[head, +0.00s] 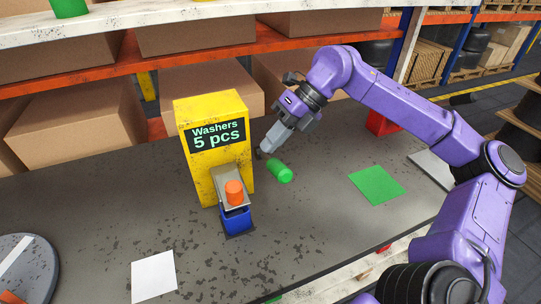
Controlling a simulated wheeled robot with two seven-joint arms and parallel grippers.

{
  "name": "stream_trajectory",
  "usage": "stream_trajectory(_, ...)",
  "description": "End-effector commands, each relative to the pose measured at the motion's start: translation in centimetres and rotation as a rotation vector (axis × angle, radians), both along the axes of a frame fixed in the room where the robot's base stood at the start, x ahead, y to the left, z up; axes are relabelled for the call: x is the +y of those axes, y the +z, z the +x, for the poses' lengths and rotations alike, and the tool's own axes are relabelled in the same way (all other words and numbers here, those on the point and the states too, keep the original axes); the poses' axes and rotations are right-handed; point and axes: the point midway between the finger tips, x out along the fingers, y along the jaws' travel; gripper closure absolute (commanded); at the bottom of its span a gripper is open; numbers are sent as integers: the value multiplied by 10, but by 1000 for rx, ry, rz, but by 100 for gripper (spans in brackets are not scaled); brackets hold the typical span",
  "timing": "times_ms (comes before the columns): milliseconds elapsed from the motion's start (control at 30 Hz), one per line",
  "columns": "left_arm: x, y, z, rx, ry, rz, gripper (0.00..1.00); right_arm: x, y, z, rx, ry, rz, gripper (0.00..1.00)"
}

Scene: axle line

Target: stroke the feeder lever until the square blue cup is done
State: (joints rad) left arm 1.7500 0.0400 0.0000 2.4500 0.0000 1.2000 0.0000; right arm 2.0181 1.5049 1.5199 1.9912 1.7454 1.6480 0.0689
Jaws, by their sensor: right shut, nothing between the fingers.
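The yellow feeder (202,178) stands on the grey table, with a sign (217,135) reading "Washers 5 pcs". A metal chute (218,184) slopes from its front. The square blue cup (236,221) stands under the chute's lower end. An orange cylinder (234,192) shows at the chute's end, over the cup; the cup's inside is hidden. My right gripper (263,152) is shut and empty, pointing down-left beside the feeder's right side. I cannot make out the lever clearly; a small dark part lies at the fingertips. My left gripper is not in view.
A green cylinder (280,172) lies just below the right gripper. A green square (377,185) and a white square (154,277) lie flat on the table. A round grey disc (28,268) is at the left. Cardboard boxes (70,122) stand behind.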

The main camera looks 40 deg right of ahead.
Motion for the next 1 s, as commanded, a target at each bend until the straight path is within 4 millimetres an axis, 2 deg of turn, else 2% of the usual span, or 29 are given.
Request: stream_trajectory(1000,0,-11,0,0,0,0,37,1,-12,-4,0,0,0,100)
